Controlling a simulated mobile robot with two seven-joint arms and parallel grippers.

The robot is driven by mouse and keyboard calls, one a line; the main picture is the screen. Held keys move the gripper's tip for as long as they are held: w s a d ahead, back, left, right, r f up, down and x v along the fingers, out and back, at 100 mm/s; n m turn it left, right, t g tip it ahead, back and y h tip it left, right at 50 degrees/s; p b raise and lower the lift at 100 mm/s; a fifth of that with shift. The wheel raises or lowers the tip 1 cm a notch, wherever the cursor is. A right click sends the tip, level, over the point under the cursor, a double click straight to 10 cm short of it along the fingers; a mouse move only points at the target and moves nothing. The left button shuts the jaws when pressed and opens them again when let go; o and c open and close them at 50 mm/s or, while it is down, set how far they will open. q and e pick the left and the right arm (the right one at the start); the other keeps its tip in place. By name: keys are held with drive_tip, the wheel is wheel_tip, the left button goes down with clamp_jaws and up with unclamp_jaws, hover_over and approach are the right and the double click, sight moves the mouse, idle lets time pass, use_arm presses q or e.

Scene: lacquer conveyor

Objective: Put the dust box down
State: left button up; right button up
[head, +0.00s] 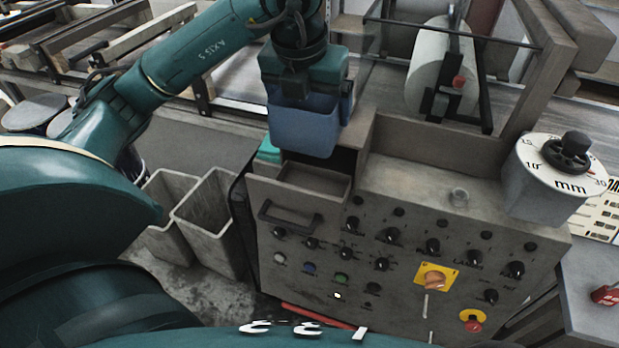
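The dust box (305,128) looks like a blue, open-topped bin. It hangs upright under my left gripper (303,90), which appears shut on its upper part; the fingertips are largely hidden by the gripper body. The box is in front of the dark opening in the grey control cabinet (400,220), above an open drawer (300,213) with a dark handle. From this angle I cannot tell whether the box touches the cabinet edge. My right gripper is not in view.
Two grey bins (205,222) stand on the floor left of the cabinet. A teal item (268,150) sits beside the drawer opening. A dial marked mm (565,165) is at the right. A white roller (438,70) is behind. Knobs cover the cabinet front.

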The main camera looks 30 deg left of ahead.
use_arm(q)
wheel_tip(320, 180, down, 11)
drive_tip(key=shift+f+p, duration=0.1)
drive_tip(key=shift+p, duration=0.4)
wheel_tip(320, 180, down, 4)
drive_tip(key=shift+f, duration=0.1)
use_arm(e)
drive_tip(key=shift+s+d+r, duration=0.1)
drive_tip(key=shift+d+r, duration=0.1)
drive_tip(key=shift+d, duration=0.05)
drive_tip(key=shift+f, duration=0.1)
use_arm(q)
drive_tip(key=o, duration=0.6)
drive_tip(key=shift+f, duration=0.1)
drive_tip(key=shift+c, duration=0.2)
drive_tip(key=shift+o, duration=0.9)
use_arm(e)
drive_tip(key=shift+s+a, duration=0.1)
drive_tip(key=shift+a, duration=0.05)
